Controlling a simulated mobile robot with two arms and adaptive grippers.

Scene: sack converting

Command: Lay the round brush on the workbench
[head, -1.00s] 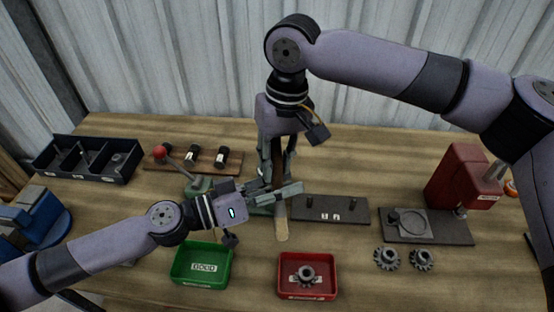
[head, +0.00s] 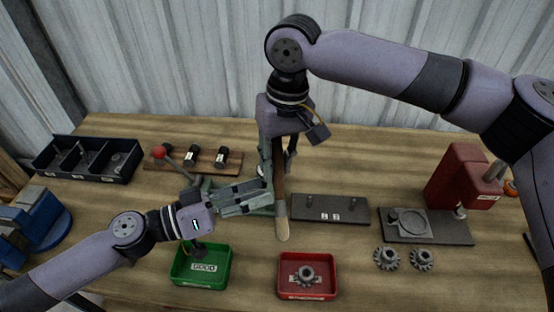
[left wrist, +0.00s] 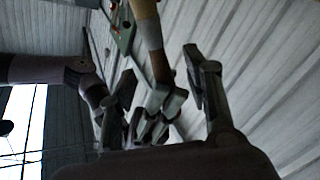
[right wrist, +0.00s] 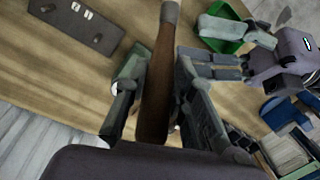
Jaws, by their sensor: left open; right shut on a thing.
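The round brush (head: 279,190) has a brown wooden handle and a pale bristle end that points down toward the front of the workbench (head: 350,160). My right gripper (head: 278,155) is shut on its handle. The right wrist view shows the handle (right wrist: 156,85) between the two fingers (right wrist: 155,100). I cannot tell whether the bristle end touches the bench. My left gripper (head: 245,198) is open and empty, just left of the brush and apart from it. The brush also shows in the left wrist view (left wrist: 148,32).
A green tray (head: 176,279) and a red tray (head: 284,289) stand at the front; the red one holds a gear. Two gears (head: 387,259) lie right of it. A dark peg plate (head: 345,211) lies just right of the brush. A red press (head: 458,178) stands farther right.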

